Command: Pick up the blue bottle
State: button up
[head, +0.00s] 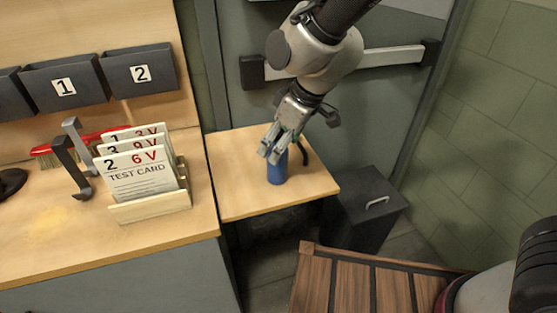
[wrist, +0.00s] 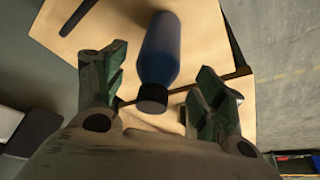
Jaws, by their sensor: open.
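The blue bottle (head: 277,170) stands on the small wooden side table (head: 240,197). In the wrist view the bottle (wrist: 161,52) shows its black cap (wrist: 152,97) toward me, between my two fingers. My gripper (head: 271,148) is open and points down over the bottle, hiding its upper part in the head view. In the wrist view my gripper (wrist: 158,95) has a finger on each side of the bottle, with a gap on both sides.
Left is a workbench (head: 70,230) with test cards (head: 140,172) in a holder and a red brush (head: 100,135). A dark box (head: 362,208) stands right of the table, and a door bar (head: 390,55) is behind my arm.

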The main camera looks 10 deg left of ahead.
jog(key=x, duration=0.4)
jog(key=shift+w+d+f, duration=0.1)
jog(key=shift+d+f, duration=0.2)
jog(key=shift+d, duration=0.05)
jog(key=c, duration=1.2)
jog(key=shift+r, duration=0.1)
